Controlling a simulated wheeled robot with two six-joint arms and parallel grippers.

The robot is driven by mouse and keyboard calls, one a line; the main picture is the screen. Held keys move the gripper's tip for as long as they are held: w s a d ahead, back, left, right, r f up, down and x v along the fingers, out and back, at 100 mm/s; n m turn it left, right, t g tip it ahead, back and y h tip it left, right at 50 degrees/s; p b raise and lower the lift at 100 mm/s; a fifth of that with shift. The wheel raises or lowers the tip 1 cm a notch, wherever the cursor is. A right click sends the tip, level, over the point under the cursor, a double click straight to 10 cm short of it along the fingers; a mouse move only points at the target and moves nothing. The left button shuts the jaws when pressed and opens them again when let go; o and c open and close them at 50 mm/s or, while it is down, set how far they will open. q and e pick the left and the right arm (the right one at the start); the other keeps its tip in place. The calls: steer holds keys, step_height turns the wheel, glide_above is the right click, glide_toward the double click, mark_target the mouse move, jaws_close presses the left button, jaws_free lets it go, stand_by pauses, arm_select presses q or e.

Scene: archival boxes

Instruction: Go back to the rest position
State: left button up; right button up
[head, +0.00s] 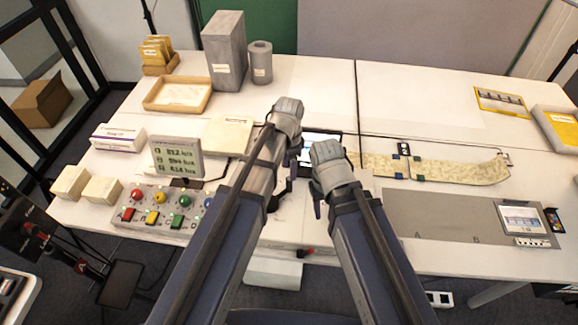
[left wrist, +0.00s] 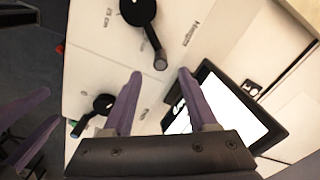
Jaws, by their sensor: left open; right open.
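My left gripper (left wrist: 160,85) shows in the left wrist view with its two purple fingers apart and nothing between them. It is above the white table, beside a dark-framed lit panel (left wrist: 232,100). In the head view my left arm reaches over the table's middle, and its wrist largely hides the fingers. My right gripper (head: 317,200) is just to the right of it and lower in the head view, mostly hidden by its own wrist. Two purple fingers at the left edge of the left wrist view stand apart, with nothing seen between them.
Left of my arms are a button panel (head: 160,214), a lux display (head: 176,158) and a white box (head: 118,138). A tall grey box (head: 224,50) and wooden tray (head: 178,94) stand behind. A patterned strip (head: 460,170) and grey mat (head: 425,215) lie right. The back right is mostly clear.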

stand_by(0.7)
arm_select(q)
steer(key=s+n+y, duration=0.1)
steer(key=s+n, duration=0.7)
steer(key=s, duration=0.6)
steer(key=shift+a, duration=0.2)
